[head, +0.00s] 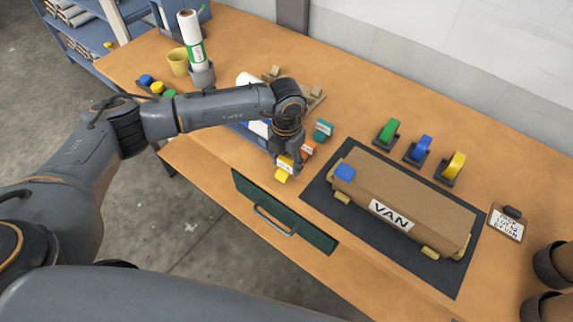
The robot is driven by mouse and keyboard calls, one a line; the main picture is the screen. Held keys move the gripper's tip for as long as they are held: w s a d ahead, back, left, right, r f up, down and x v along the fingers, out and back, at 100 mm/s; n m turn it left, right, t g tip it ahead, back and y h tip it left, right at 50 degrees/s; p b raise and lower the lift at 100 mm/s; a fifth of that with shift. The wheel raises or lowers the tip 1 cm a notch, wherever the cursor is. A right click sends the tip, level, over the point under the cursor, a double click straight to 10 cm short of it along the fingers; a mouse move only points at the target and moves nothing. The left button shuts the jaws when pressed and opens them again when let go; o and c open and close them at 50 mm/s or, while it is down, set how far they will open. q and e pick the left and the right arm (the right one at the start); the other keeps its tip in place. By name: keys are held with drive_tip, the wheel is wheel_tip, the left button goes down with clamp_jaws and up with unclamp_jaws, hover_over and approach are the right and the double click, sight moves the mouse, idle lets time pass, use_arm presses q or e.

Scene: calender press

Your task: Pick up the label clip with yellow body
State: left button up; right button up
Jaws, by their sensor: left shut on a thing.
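My left gripper (284,160) reaches over the table from the left and points down near the front edge. It is shut on the label clip with yellow body (281,175), which shows a white label at its fingers. Part of the clip is hidden by the fingers, and I cannot tell whether it touches the table. An orange clip (308,150) stands close beside it on the right. A teal clip (323,130) stands behind the orange one. My right gripper is not in view.
A brown wrapped bundle (410,193) marked VAN lies on a dark mat (318,187) to the right. Green (388,131), blue (419,147) and yellow (453,165) tape holders stand behind it. A green drawer front (285,212) is below the table edge.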

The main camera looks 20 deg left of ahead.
use_arm(q)
drive_tip(key=s+r+b, duration=0.6)
drive_tip(key=s+r, duration=0.5)
drive_tip(key=s, duration=0.3)
drive_tip(key=shift+a+r, duration=0.35)
drive_tip(key=shift+a, duration=0.05)
